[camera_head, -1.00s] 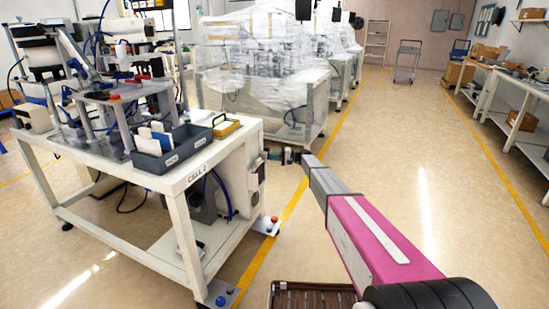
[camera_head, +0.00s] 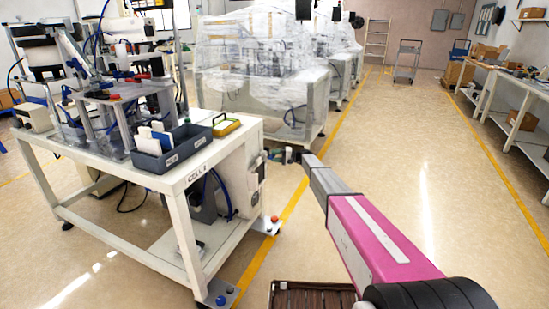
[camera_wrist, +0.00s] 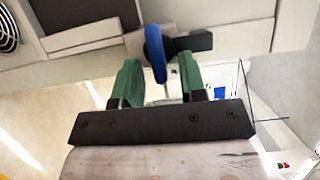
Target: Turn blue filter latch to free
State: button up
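The blue filter latch (camera_wrist: 155,52) shows at the top middle of the wrist view as an upright, rounded lever. It joins a dark fitting (camera_wrist: 188,44) on its right, against a pale panel. My gripper (camera_wrist: 158,74) is open, with one green finger on each side of the latch's lower end. Gaps show between the latch and both fingers. In the head view my gripper (camera_head: 283,155) is small, beside the right side of the white table marked CELL. The latch is too small to make out there.
The white table (camera_head: 197,172) carries a machine, a grey bin (camera_head: 172,158) and a yellow tray (camera_head: 226,127). Plastic-wrapped machines (camera_head: 262,75) stand behind. A brown slatted surface (camera_head: 312,296) lies at the bottom. The aisle floor (camera_head: 420,190) to the right is clear.

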jog(key=d, duration=1)
jog(key=shift+w+d, duration=0.2)
